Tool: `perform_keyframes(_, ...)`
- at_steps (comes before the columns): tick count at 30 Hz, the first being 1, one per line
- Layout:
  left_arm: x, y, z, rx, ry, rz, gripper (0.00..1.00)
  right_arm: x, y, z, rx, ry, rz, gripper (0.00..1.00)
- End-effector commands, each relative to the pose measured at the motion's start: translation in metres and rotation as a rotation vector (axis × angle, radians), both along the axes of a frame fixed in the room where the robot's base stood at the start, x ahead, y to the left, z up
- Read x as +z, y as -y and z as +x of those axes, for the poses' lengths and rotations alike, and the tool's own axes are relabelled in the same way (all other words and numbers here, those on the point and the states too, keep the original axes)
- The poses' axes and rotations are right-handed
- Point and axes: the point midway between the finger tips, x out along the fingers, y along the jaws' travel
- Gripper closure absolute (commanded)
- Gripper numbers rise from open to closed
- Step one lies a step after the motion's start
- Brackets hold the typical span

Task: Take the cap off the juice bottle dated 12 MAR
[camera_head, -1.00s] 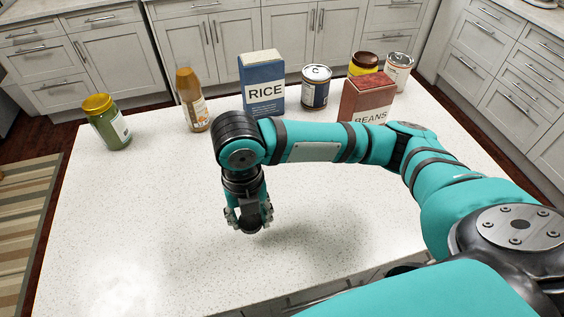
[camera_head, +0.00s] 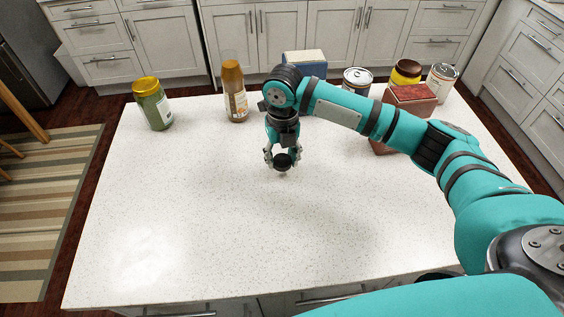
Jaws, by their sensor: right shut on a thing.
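A tall bottle (camera_head: 235,98) with a brown-gold upper part and a pale label with orange on it stands upright at the back of the counter, left of my right arm. Its date is too small to read. My right gripper (camera_head: 282,162) points down over the middle of the counter, in front and to the right of the bottle and apart from it. It is shut on a small dark round thing (camera_head: 284,160), largely hidden by the fingers, and I cannot tell what it is. My left gripper is out of view.
A green jar with a yellow lid (camera_head: 153,105) stands left of the bottle on the white counter (camera_head: 180,220). The front and left are clear.

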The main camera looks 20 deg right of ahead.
Motion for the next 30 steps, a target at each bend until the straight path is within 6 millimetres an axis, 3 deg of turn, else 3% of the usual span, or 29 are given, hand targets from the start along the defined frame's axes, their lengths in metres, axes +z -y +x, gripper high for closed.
perform_keyframes(9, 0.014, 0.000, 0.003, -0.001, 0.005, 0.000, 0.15, -0.033, 0.000, -0.001, 0.000, -0.002, 0.000, 0.96)
perform_keyframes(30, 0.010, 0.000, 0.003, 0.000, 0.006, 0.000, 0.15, -0.051, 0.000, -0.002, 0.001, -0.006, -0.001, 0.96)
